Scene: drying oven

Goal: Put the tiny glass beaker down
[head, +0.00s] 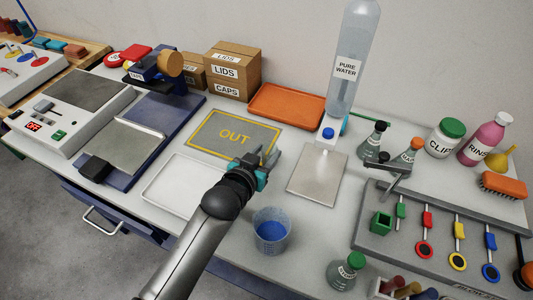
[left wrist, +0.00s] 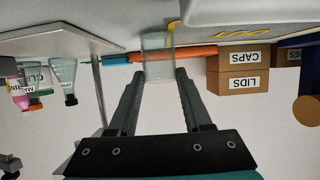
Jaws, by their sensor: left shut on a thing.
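My left gripper (head: 266,157) reaches in over the right edge of the grey OUT mat (head: 208,141), which has a yellow border and lettering. In the left wrist view, which looks upside down, the fingers (left wrist: 159,78) are shut on the tiny glass beaker (left wrist: 158,58), a small clear vessel between the fingertips. In the head view the beaker is hard to make out at the gripper. The mat's yellow lettering (left wrist: 250,33) shows close by in the left wrist view. I cannot tell whether the beaker touches the surface. My right gripper is not in view.
A grey metal plate (head: 317,176) and water dispenser (head: 350,75) stand right of the gripper. An orange tray (head: 286,103) and cardboard boxes (head: 232,75) are behind. A white tray (head: 185,192) lies left of my arm, a blue-filled beaker (head: 271,232) right. Most of the mat is clear.

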